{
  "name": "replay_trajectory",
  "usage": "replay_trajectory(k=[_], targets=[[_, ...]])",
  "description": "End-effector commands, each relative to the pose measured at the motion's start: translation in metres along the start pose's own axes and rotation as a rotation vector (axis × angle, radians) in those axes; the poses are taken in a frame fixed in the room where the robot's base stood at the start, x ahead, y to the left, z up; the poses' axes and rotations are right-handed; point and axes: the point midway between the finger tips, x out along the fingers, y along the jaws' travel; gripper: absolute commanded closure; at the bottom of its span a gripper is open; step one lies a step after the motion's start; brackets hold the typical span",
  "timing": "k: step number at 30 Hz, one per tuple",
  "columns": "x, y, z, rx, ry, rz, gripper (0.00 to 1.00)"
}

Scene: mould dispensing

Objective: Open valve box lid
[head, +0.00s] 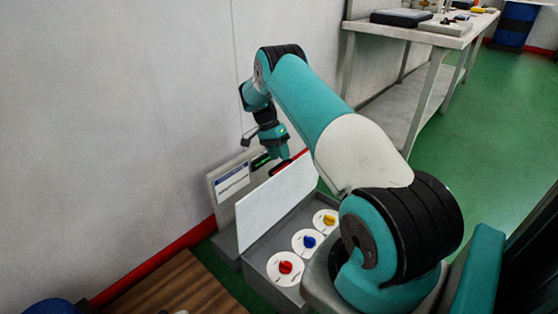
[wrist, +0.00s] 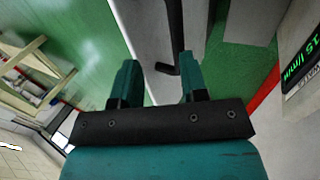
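The valve box (head: 262,262) is a grey box on the floor by the wall. Its white lid (head: 277,203) stands raised and tilted up at the back, so the box is open. Red (head: 286,267), blue (head: 309,241) and yellow (head: 329,220) valve knobs on white discs show inside. My gripper (head: 281,160) is at the lid's top edge. In the wrist view my gripper's two teal fingers (wrist: 158,75) are apart. A dark bar with a bent end (wrist: 174,40), seemingly the lid handle, shows beyond and between them; contact cannot be told.
A grey panel with a white label (head: 232,180) and a small green display (head: 261,160) stands behind the lid. The wall is close on the left. A wooden pallet (head: 170,290) lies in front. A workbench (head: 430,35) stands at the back, with open green floor (head: 470,130) to the right.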

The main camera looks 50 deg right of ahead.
Motion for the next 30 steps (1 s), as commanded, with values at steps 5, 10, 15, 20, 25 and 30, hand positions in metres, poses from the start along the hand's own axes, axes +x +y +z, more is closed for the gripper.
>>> replay_trajectory(k=[5,10,15,20,25,30], targets=[[-0.048,0.023,0.000,0.001,0.001,-0.002,0.60],[-0.088,0.042,0.000,0.000,0.002,-0.003,0.60],[-0.119,0.057,0.000,0.000,0.001,-0.002,0.60],[-0.135,0.065,0.000,-0.001,0.001,0.000,0.60],[-0.139,0.067,-0.001,-0.001,0.000,0.000,0.60],[-0.139,0.067,-0.001,-0.001,0.000,0.000,0.60]])
